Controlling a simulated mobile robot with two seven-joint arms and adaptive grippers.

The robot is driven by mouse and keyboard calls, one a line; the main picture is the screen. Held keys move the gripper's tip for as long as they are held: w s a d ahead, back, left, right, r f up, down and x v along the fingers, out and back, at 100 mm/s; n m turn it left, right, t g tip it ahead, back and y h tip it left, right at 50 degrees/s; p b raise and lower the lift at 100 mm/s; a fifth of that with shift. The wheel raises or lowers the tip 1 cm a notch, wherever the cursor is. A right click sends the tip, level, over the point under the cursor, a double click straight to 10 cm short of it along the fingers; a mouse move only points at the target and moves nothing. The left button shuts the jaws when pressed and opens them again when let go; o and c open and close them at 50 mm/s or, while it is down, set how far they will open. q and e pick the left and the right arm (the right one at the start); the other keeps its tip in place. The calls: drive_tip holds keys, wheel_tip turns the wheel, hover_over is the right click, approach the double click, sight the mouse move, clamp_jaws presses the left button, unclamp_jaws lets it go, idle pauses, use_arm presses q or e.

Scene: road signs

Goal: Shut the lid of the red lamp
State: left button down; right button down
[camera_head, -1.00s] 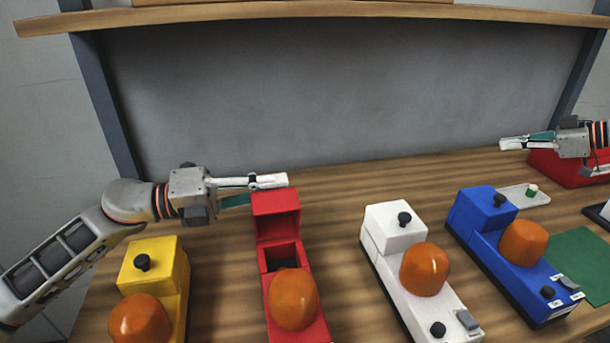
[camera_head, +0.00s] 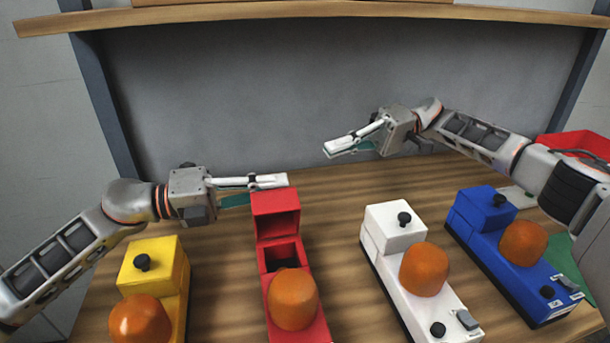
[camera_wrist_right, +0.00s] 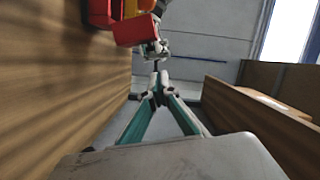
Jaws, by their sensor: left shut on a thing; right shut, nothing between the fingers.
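The red lamp (camera_head: 293,333) stands on the table with an orange dome. Its lid (camera_head: 276,217) stands raised at the far end, above an open dark compartment. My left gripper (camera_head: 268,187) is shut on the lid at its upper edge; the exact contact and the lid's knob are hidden. My right gripper (camera_head: 328,150) is shut and empty, held above the table's back, to the right of the lid and apart from it. In the right wrist view, the red lamp's lid (camera_wrist_right: 136,30) shows at the top.
A yellow lamp (camera_head: 152,265) stands left of the red one. A white lamp (camera_head: 395,238) and a blue lamp (camera_head: 487,212) stand to the right, their lids down. A red bin (camera_head: 578,142) is at the far right. A shelf board (camera_head: 300,11) spans above.

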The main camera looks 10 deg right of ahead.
sight(286, 189)
drive_tip(key=s+a+f, duration=0.2)
drive_tip(key=s+a, duration=0.3)
drive_tip(key=a, duration=0.3)
drive_tip(key=shift+s, duration=0.4)
drive_tip(key=shift+s, duration=0.1)
use_arm(q)
drive_tip(key=shift+a, duration=0.1)
drive_tip(key=shift+w+f, duration=0.1)
drive_tip(key=shift+w, duration=0.05)
use_arm(e)
drive_tip(key=shift+s+a+n, duration=0.2)
drive_tip(key=shift+s+n, duration=0.2)
drive_tip(key=shift+s, duration=0.4)
use_arm(q)
drive_tip(key=c, duration=2)
unclamp_jaws()
drive_tip(key=shift+o, duration=0.2)
use_arm(e)
drive_tip(key=shift+w+d, duration=0.1)
drive_tip(key=shift+w, duration=0.05)
